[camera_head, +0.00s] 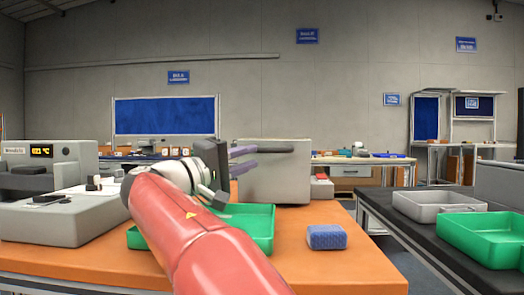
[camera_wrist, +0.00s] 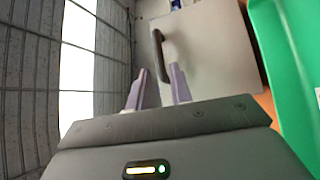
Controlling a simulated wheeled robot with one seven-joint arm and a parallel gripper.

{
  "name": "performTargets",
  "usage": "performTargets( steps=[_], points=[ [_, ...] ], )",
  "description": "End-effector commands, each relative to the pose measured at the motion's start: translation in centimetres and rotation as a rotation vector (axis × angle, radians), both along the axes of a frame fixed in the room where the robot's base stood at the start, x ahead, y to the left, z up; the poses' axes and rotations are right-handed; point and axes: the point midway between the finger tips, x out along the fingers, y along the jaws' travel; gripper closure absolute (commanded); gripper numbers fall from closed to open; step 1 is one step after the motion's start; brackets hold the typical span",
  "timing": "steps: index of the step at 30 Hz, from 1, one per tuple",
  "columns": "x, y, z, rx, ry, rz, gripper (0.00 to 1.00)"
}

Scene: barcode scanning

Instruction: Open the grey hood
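The grey hood (camera_head: 275,180) is a boxy cover on the orange table, with a dark bar handle (camera_head: 280,149) near its top. It looks closed. My gripper (camera_head: 257,156) is at the hood's front, its two purple fingers apart and pointing at the handle. In the wrist view, the hood (camera_wrist: 215,55) fills the upper middle. The handle (camera_wrist: 158,50) runs down toward the gap between my open fingertips (camera_wrist: 158,70), its near end appearing between them. I cannot tell whether the fingers touch it.
A green tray (camera_head: 262,222) lies below my arm, and a blue block (camera_head: 326,237) is to its right. A grey box (camera_head: 50,222) and a device with a lit display (camera_head: 40,152) stand at left. A dark side table (camera_head: 410,222) with trays is at right.

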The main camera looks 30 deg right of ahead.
Motion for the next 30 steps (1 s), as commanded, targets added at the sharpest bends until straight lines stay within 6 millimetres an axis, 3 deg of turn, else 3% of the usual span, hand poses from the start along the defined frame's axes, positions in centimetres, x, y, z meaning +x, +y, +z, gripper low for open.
performTargets(
  steps=[12, 24, 30],
  points=[
    [0.7, -6.0, 1.3, 0.001, -0.001, -0.003, 0.78],
    [0.8, -7.0, 1.4, 0.000, 0.000, -0.001, 0.78],
    [0.8, -7.0, 1.4, 0.000, 0.000, -0.001, 1.00]
  ],
)
